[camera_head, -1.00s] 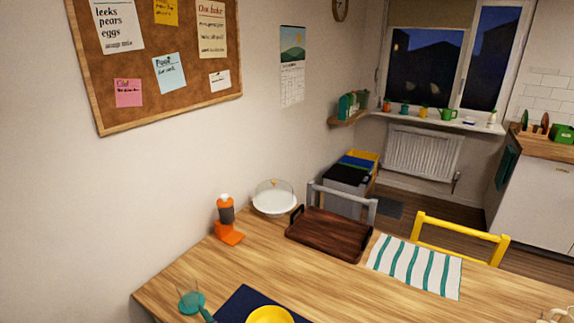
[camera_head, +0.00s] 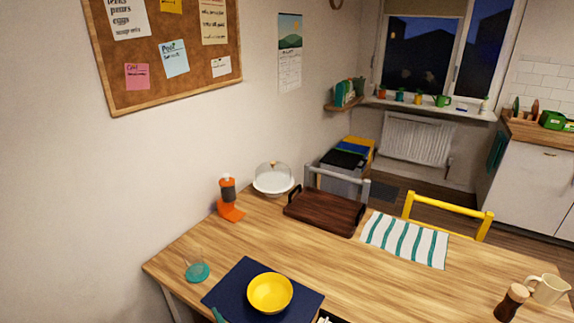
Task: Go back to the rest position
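My gripper does not show in the head view. The wooden table (camera_head: 400,262) fills the lower part of the picture. On it, a yellow bowl (camera_head: 270,293) sits on a dark blue placemat (camera_head: 234,282) near the front. A round teal item (camera_head: 197,272) lies to the left of the placemat. A small teal piece at the bottom edge and a dark piece with white beside the placemat are cut off, and I cannot tell what they are.
A dark wooden tray (camera_head: 325,211), a glass-domed dish (camera_head: 273,180) and an orange bottle on a stand (camera_head: 229,198) stand at the table's back left. A striped cloth (camera_head: 405,240) lies flat. A pepper mill (camera_head: 511,302) and a cream jug (camera_head: 549,289) stand at right. Two chairs are behind.

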